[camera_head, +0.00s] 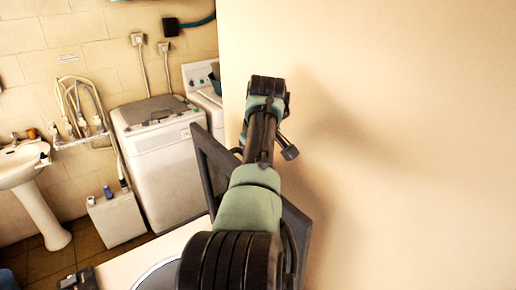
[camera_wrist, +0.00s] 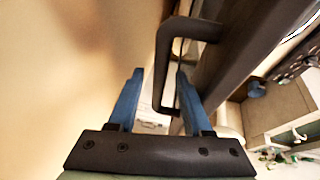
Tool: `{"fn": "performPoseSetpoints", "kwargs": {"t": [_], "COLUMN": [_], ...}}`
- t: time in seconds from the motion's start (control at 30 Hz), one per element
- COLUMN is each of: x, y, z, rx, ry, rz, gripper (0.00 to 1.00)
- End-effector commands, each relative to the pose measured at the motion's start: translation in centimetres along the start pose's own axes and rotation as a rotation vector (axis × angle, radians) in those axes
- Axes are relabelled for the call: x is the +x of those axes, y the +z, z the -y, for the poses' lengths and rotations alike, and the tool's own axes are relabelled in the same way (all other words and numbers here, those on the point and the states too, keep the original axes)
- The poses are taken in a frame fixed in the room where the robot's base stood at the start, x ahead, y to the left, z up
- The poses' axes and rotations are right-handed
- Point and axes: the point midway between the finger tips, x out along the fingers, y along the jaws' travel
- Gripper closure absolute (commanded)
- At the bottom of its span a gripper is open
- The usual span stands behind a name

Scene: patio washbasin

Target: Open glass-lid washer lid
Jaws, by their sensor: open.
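The washer lid is a dark-framed panel (camera_head: 211,165) standing raised at a steep tilt; my arm covers much of it in the head view. Below it is the washer's white top (camera_head: 120,268) with part of a round rim. In the wrist view, the dark lid frame (camera_wrist: 238,50) runs diagonally, with a dark bracket-shaped handle (camera_wrist: 164,48) standing off it. My gripper (camera_wrist: 160,74) is open, with blue fingers on either side of the handle's long bar. I cannot tell whether either finger touches it. The fingers are not clear in the head view.
A plain wall (camera_head: 420,130) stands close to the right of my arm. Another white washing machine (camera_head: 165,165) stands by the back wall, with a white box (camera_head: 117,218) beside it. A pedestal washbasin (camera_head: 22,165) is at the far left.

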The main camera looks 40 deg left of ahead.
Motion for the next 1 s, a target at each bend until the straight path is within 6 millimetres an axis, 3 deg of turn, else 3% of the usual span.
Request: {"fn": "performPoseSetpoints", "kwargs": {"t": [0.2, 0.6, 0.8, 1.0], "x": [-2.0, -10.5, -12.1, -12.2], "y": [0.2, 0.1, 0.1, 0.1], "z": [0.0, 0.1, 0.0, 0.0], "rx": [0.001, 0.001, 0.001, 0.001], "ry": [0.004, 0.000, -0.002, -0.003], "rz": [-0.003, 0.002, 0.004, 0.004], "gripper": [0.50, 0.50, 0.50, 0.50]}}
